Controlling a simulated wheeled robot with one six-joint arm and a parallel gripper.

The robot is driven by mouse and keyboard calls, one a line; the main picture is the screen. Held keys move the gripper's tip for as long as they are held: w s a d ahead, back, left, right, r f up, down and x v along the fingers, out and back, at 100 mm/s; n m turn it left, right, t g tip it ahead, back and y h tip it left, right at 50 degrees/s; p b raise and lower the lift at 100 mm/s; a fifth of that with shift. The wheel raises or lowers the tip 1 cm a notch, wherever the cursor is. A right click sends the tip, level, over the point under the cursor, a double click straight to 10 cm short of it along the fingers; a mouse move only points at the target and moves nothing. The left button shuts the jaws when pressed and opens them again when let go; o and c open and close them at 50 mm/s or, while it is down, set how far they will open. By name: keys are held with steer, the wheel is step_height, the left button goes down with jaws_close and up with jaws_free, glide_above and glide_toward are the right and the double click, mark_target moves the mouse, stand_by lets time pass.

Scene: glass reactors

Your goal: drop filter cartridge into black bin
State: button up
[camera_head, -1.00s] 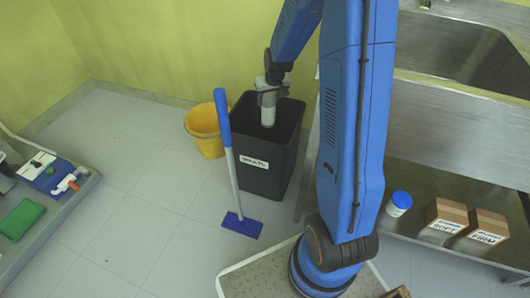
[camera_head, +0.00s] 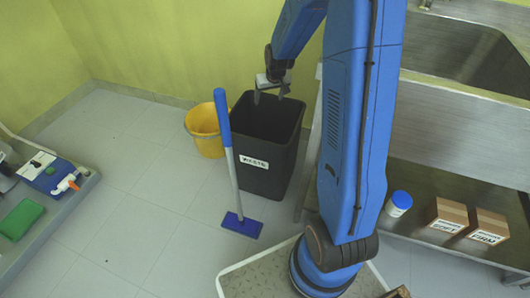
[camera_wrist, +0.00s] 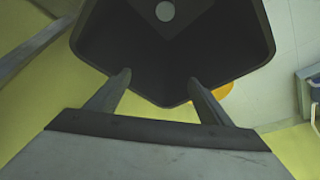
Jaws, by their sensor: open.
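The black bin (camera_head: 275,178) stands on the floor with a white label on its front. In the wrist view its dark inside and rim (camera_wrist: 262,40) lie beyond my fingers. My gripper (camera_head: 270,97) is open and empty above the bin's mouth. Its two fingers are apart in the wrist view (camera_wrist: 159,80). The filter cartridge (camera_wrist: 165,11) shows as a pale round end inside the bin in the wrist view, apart from my fingers. I cannot tell whether it rests on the bottom. The bin's wall hides it in the head view.
A yellow bucket (camera_head: 205,130) stands left of the bin. A blue-handled mop (camera_head: 232,165) stands in front of it. A steel bench (camera_head: 450,130) is on the right, with boxes (camera_head: 447,216) and a blue-lidded jar (camera_head: 398,204) on its lower shelf.

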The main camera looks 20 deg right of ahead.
steer(key=v, duration=1.5)
steer(key=shift+r, duration=0.15)
